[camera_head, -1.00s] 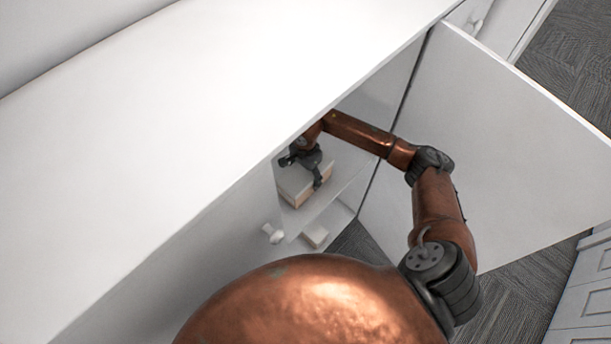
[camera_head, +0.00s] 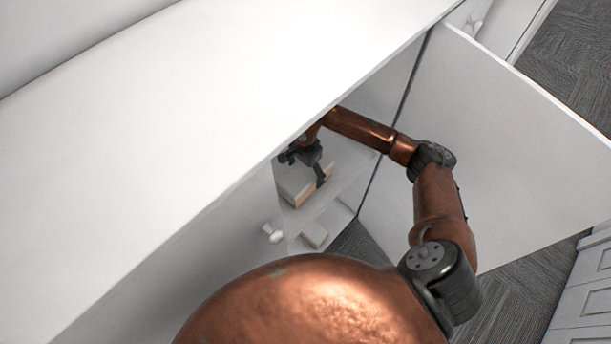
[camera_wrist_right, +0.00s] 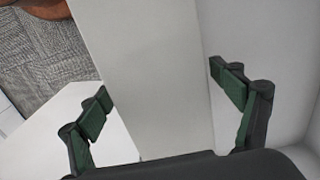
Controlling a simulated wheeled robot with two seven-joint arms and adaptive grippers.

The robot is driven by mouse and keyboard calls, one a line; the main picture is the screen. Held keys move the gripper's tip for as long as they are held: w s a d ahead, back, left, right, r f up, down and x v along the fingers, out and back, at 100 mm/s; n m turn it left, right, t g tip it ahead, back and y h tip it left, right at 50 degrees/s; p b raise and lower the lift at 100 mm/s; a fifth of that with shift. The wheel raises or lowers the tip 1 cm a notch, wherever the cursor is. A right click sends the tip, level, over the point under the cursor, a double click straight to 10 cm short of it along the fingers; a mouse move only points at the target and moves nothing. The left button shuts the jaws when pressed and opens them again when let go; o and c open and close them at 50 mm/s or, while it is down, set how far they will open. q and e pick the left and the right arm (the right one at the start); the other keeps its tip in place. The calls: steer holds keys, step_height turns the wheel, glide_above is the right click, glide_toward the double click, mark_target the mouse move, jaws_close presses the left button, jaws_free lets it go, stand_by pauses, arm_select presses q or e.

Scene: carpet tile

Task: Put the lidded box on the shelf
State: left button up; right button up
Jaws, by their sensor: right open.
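The lidded box (camera_head: 300,194), with a pale lid and tan side, sits on a white shelf (camera_head: 344,178) inside the open cabinet. My right gripper (camera_head: 304,170) is over it, partly covering it. In the right wrist view the box's pale lid (camera_wrist_right: 150,70) runs between the spread fingers of my right gripper (camera_wrist_right: 162,92). The gripper is open, one finger on each side of the box. A gap shows at the right finger; whether the left finger touches cannot be told. My left gripper is not in view.
The cabinet's white top (camera_head: 180,110) overhangs the opening. An open door (camera_head: 500,150) stands to the right of my arm. A small pale block (camera_head: 314,235) lies lower down, beside a door knob (camera_head: 272,233). Grey carpet (camera_wrist_right: 45,50) shows beyond the shelf.

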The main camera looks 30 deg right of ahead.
step_height(320, 180, up, 10)
steer(key=shift+f, duration=0.1)
stand_by(0.4)
